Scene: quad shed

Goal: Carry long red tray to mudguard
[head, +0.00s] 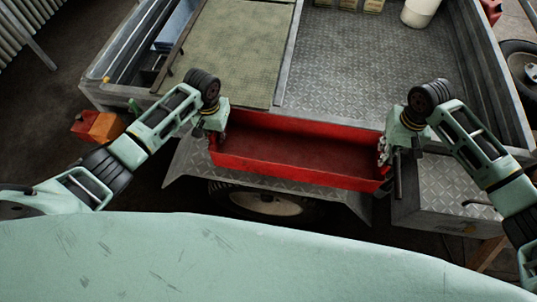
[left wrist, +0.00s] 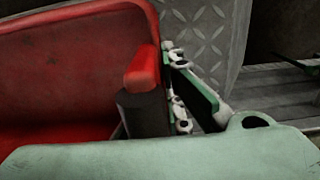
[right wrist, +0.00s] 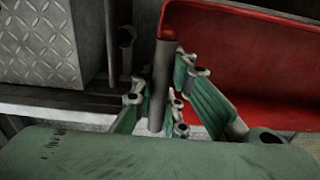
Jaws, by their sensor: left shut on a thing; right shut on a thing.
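The long red tray (head: 290,174) is empty and lies crosswise in front of me in the head view. It also shows in the left wrist view (left wrist: 70,60) and the right wrist view (right wrist: 250,60). My left gripper (head: 212,137) is shut on its left end handle (left wrist: 142,72). My right gripper (head: 386,155) is shut on its right end, by a grey and red handle (right wrist: 162,80). The diamond-plate mudguard (head: 192,168) is below the tray, over a wheel, partly hidden by it. I cannot tell whether the tray touches it.
Behind the tray is a trailer bed (head: 370,62) with a greenish panel (head: 235,50) and a white bucket (head: 420,10). A diamond-plate box (head: 450,207) stands at the right. An orange container (head: 104,127) is on the left. The wheel (head: 265,203) is below the mudguard.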

